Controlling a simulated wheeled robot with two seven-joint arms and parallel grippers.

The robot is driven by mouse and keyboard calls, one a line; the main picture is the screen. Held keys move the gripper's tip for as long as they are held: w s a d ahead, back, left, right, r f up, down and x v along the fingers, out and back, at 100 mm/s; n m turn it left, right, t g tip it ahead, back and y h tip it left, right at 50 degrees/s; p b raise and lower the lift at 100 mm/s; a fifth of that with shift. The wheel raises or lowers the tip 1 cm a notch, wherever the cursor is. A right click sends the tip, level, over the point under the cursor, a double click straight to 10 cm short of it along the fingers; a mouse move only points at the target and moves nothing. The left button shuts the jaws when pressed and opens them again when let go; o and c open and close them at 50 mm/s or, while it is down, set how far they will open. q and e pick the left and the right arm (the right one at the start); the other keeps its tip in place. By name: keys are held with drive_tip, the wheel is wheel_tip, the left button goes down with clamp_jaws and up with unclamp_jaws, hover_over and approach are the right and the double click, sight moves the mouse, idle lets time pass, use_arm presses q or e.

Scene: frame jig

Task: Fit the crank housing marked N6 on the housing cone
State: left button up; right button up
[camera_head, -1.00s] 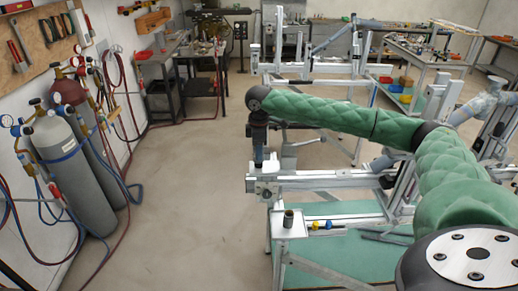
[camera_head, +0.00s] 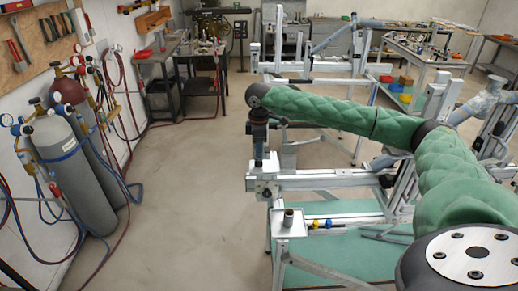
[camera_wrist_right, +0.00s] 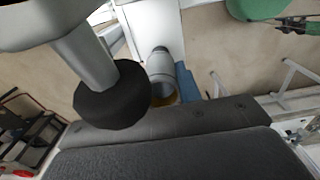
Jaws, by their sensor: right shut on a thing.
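My right arm comes in from the right in a green quilted sleeve, and its wrist points down at the left end of the frame jig (camera_head: 305,183). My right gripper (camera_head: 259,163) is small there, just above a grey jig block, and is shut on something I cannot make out. In the right wrist view, dark gripper parts fill the foreground and a grey cylinder (camera_wrist_right: 160,66) shows beyond them by a white surface. I cannot tell whether it is the crank housing or the housing cone. No N6 mark is legible. My left gripper is out of view.
A dark upright cylinder (camera_head: 288,218) stands on a small white plate at the jig's front. Gas cylinders (camera_head: 65,165) with hoses stand at the left wall. The floor between (camera_head: 190,200) is clear.

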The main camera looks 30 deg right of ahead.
drive_tip(key=shift+r, duration=1.35)
idle(0.5)
drive_tip(key=shift+f, duration=0.65)
idle(0.5)
drive_tip(key=shift+a+f, duration=0.1)
drive_tip(key=shift+f, duration=0.35)
